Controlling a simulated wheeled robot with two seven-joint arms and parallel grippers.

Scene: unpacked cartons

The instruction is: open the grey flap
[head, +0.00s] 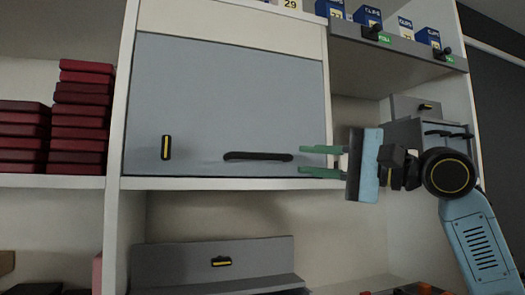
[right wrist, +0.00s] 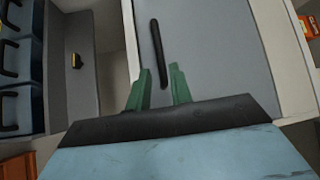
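The grey flap (head: 220,95) hangs shut in the shelf unit, a flat blue-grey panel. Its black bar handle (head: 257,156) runs level near its lower edge, and a black latch with a yellow stripe (head: 166,147) is at its lower left. My right gripper (head: 302,161) is open, with green fingers pointing left toward the right end of the handle, apart from it in the head view. My left gripper is not in view.
Dark red boxes (head: 82,105) are stacked on the shelf at left. A lower grey panel (head: 215,262) with its own latch sits below. A grey ledge (head: 400,45) with blue cartons is at upper right. Grey bins (head: 430,130) stand behind my right arm.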

